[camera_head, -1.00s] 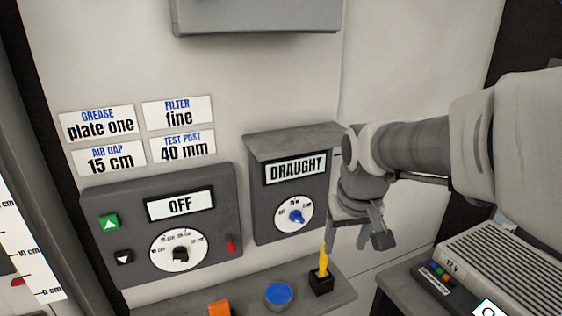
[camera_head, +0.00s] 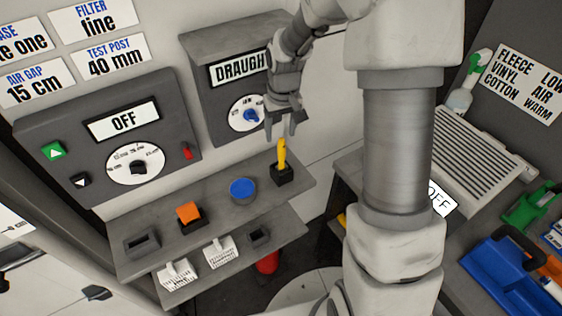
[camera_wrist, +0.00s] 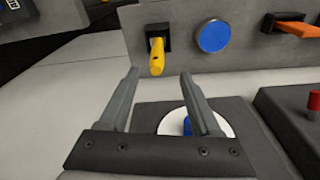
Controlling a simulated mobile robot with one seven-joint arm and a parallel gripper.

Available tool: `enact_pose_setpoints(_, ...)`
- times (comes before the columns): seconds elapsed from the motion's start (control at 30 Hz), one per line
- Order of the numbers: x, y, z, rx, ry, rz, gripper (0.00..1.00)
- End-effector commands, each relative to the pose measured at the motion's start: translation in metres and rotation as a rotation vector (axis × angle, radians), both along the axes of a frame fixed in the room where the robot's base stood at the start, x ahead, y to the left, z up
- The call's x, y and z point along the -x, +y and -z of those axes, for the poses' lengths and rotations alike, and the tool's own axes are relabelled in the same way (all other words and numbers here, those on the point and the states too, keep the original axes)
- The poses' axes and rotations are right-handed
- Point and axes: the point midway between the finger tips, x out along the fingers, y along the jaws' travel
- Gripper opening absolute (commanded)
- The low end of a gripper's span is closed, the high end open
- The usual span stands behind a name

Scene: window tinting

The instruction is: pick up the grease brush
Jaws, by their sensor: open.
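A ribbed grey unit (camera_head: 470,160) stands at the right.

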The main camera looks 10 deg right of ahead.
Motion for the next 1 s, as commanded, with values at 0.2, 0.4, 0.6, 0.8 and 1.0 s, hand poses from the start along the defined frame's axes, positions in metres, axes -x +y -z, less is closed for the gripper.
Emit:
enact_pose_setpoints(0.2, -0.004, 0.000, 0.039, 0.000, 0.004, 0.001, 0.65)
enact_pose_setpoints(0.4, -0.006, 0.000, 0.053, 0.001, 0.001, 0.000, 0.65)
enact_pose_setpoints(0.6, -0.007, -0.002, 0.069, 0.000, 0.003, 0.001, 0.65)
enact_pose_setpoints(0.8, -0.009, -0.003, 0.095, 0.000, 0.002, 0.001, 0.65)
enact_pose_setpoints(1.0, -0.011, -0.004, 0.105, 0.001, 0.000, 0.000, 0.65)
